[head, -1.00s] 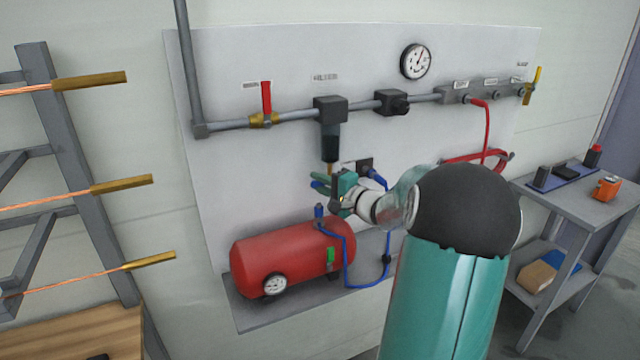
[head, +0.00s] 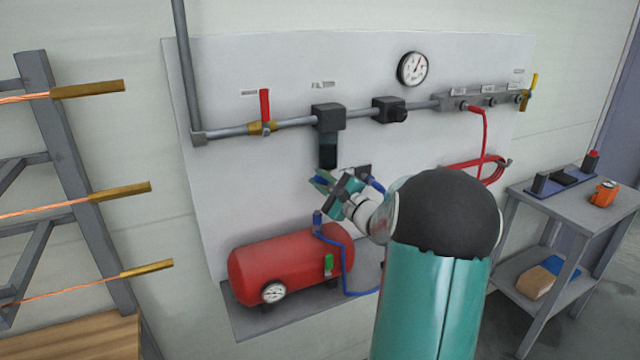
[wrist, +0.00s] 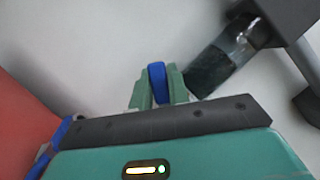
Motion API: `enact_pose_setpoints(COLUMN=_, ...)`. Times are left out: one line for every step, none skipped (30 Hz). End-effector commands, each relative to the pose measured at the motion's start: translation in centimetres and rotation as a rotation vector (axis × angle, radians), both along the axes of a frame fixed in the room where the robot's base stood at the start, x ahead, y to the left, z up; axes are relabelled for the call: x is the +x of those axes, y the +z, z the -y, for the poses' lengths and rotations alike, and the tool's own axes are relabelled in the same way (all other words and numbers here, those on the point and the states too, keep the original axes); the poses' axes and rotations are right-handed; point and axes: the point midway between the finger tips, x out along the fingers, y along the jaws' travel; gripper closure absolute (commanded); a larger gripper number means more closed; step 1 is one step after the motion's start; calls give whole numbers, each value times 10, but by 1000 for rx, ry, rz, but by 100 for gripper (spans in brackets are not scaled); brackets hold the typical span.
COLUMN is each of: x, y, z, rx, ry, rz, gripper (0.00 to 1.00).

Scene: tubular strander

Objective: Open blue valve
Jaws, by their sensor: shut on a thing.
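The blue valve handle (wrist: 158,82) stands between the two green fingers of my gripper (wrist: 160,88) in the wrist view, with its rounded tip showing above them. In the head view, my gripper (head: 324,181) is shut on it in front of the white panel, above the red tank and just below the dark filter bowl. Only a small bit of blue shows between the fingers there. The valve's body is hidden behind my gripper and wrist, so I cannot tell how far the handle is turned.
The filter bowl (wrist: 212,70) is close to the right finger in the wrist view. The red tank (head: 285,265) with a gauge and blue hose (head: 346,262) is below. A red-handled valve (head: 265,106) is on the pipe above. A grey cart (head: 570,215) stands at right.

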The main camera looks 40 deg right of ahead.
Motion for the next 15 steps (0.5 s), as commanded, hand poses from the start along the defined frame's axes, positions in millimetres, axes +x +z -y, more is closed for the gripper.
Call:
enact_pose_setpoints(x=-1, y=0, z=1, rx=16, ry=0, rz=3, gripper=100)
enact_pose_setpoints(x=-1, y=0, z=1, rx=23, ry=0, rz=5, gripper=100)
enact_pose_setpoints(x=-1, y=0, z=1, rx=31, ry=-1, rz=7, gripper=100)
enact_pose_setpoints(x=-1, y=0, z=1, rx=35, ry=-1, rz=8, gripper=100)
enact_pose_setpoints(x=-1, y=1, z=1, rx=40, ry=-1, rz=9, gripper=100)
enact_pose_setpoints(x=-1, y=1, z=1, rx=44, ry=-1, rz=11, gripper=100)
enact_pose_setpoints(x=-1, y=1, z=1, rx=46, ry=-1, rz=11, gripper=100)
enact_pose_setpoints(x=-1, y=1, z=1, rx=47, ry=-1, rz=11, gripper=100)
enact_pose_setpoints(x=-1, y=1, z=2, rx=48, ry=-1, rz=12, gripper=100)
enact_pose_setpoints(x=-1, y=1, z=2, rx=49, ry=-1, rz=12, gripper=100)
enact_pose_setpoints(x=-1, y=1, z=2, rx=49, ry=-1, rz=12, gripper=100)
enact_pose_setpoints(x=-1, y=1, z=2, rx=49, ry=-1, rz=12, gripper=100)
enact_pose_setpoints(x=-1, y=1, z=2, rx=49, ry=-1, rz=12, gripper=100)
enact_pose_setpoints(x=-1, y=1, z=2, rx=49, ry=-1, rz=12, gripper=100)
enact_pose_setpoints(x=-1, y=1, z=2, rx=48, ry=-1, rz=12, gripper=100)
